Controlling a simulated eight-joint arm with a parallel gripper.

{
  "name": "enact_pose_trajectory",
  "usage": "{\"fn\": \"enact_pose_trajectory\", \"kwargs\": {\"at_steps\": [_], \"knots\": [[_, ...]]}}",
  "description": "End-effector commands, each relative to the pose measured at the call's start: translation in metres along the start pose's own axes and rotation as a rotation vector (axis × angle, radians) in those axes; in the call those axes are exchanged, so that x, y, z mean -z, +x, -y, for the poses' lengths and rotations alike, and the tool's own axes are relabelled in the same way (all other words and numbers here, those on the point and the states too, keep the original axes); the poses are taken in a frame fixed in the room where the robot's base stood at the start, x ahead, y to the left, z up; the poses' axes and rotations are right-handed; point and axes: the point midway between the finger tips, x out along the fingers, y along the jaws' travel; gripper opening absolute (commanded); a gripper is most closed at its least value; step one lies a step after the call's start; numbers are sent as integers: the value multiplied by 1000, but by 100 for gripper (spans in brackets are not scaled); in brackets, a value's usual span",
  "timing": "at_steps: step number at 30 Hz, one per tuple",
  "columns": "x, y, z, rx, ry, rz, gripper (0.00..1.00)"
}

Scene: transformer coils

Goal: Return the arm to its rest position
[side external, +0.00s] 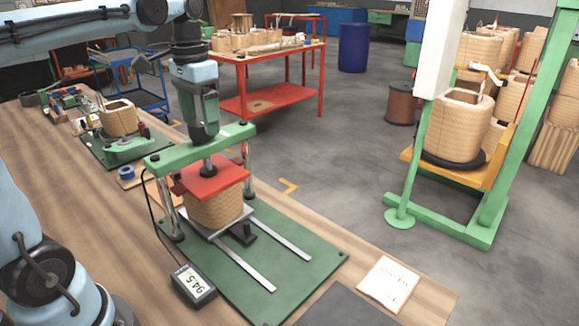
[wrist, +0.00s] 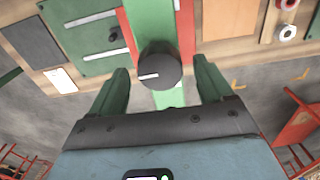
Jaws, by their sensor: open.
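My gripper (side external: 203,112) is over the green crossbeam of the press (side external: 160,162) in the side view, pointing down at its black knob. In the wrist view my gripper (wrist: 160,70) is open, with one green finger on each side of the round black knob (wrist: 159,66) and a gap on both sides. Below the crossbeam, a red plate (side external: 213,176) rests on a tan wound coil (side external: 214,210). The side view does not clearly show whether the fingertips reach around the knob.
A digital readout (side external: 193,284) sits by the base. A paper sheet (side external: 389,283) lies at the table's front right. Another coil (side external: 118,118) stands on a fixture at left. A green frame (side external: 493,205) with a large coil stands right. Open floor lies between.

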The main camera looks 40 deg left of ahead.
Motion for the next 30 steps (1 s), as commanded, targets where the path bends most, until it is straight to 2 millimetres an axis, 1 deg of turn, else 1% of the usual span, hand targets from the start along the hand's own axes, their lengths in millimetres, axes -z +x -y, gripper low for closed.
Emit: {"fn": "enact_pose_trajectory", "kwargs": {"at_steps": [5,19,23,30], "knots": [[0,9,0,0,-1,0,80],[0,6,0,0,-7,0,80],[0,-3,0,0,1,0,80],[0,-34,0,0,0,0,80]]}}
